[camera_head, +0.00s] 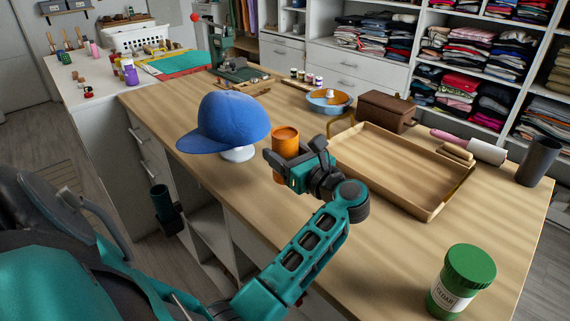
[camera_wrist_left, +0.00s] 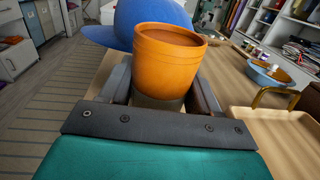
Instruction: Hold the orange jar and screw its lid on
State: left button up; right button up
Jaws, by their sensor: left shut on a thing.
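The orange jar (camera_head: 285,142) stands roughly upright near the table's front edge, just right of the blue cap. My left gripper (camera_head: 284,162) is shut on it, with a finger on each side. In the left wrist view the jar (camera_wrist_left: 168,62) rises above the fingers, and its top shows a rim around a darker, recessed brownish face. I cannot tell whether its base touches the table. I cannot make out a separate lid for this jar in either view. My right gripper is not in view.
A blue cap (camera_head: 222,122) on a white stand is close left of the jar. A wooden tray (camera_head: 425,207) lies right of my gripper. A green-lidded jar (camera_head: 462,282) stands near right. A blue bowl (camera_head: 328,108) and a brown box (camera_head: 385,112) are behind. The front tabletop is mostly clear.

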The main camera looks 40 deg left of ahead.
pick_arm(q)
notch_tip(320, 180, up, 16)
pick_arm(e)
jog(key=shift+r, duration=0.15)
pick_arm(q)
jog(key=o, duration=0.6)
jog(key=c, duration=1)
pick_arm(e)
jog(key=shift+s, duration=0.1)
